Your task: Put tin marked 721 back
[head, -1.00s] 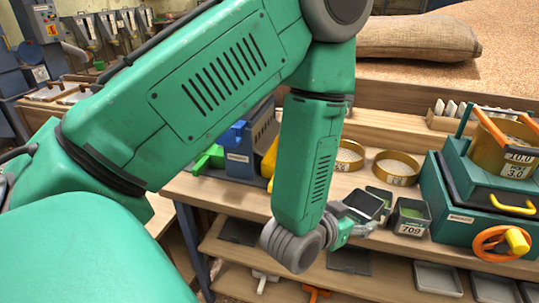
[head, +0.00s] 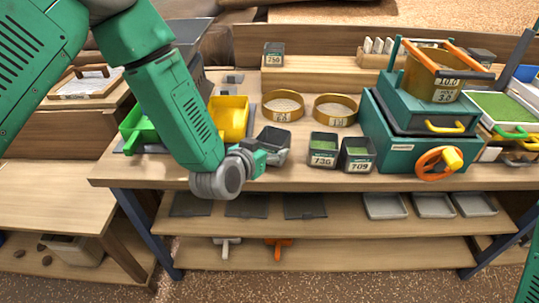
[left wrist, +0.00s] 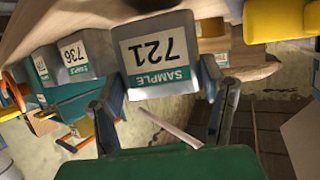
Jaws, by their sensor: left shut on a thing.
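The tin marked 721 (left wrist: 158,55) fills the upper middle of the left wrist view, its label upside down in the picture. In the head view it is the dark square tin (head: 273,138) at the bench's front, left of the other tins. My left gripper (head: 268,158) is shut on it, with a finger on either side in the left wrist view (left wrist: 162,98). I cannot tell whether the tin touches the bench. Tins marked 736 (head: 323,150) and 709 (head: 356,155) stand together to its right. My right gripper is out of view.
Two brass sieves (head: 283,106) (head: 335,109) stand behind the tins. A teal machine (head: 405,150) with an orange wheel is at the right. A yellow bin (head: 229,118) is at the left. Another tin (head: 273,54) stands on the raised back shelf, which has free room beside it.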

